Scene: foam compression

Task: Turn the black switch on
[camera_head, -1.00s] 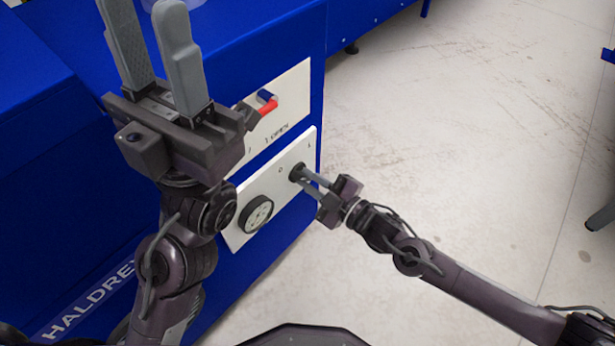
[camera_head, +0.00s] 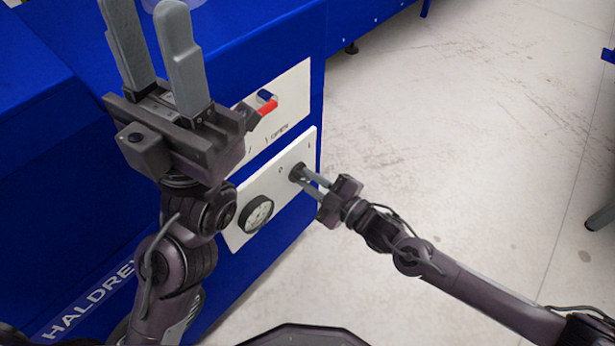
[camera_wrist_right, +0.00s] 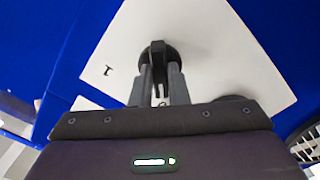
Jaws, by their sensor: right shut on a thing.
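The black switch (camera_head: 296,172) is a round knob on the lower white panel of the blue machine. In the right wrist view the switch (camera_wrist_right: 157,50) has a raised grip bar on a round base. My right gripper (camera_head: 304,177) is shut on that bar, with one finger on each side; its fingers also show in the right wrist view (camera_wrist_right: 160,82). A mark like "I" is on the panel beside the switch. My left gripper (camera_head: 150,45) is raised at the upper left with its two fingers apart, open and empty, away from the switch.
A round gauge (camera_head: 256,214) sits on the same white panel (camera_head: 240,236), left of and below the switch. A red and blue lever (camera_head: 267,104) is on the upper panel, partly behind my left gripper.

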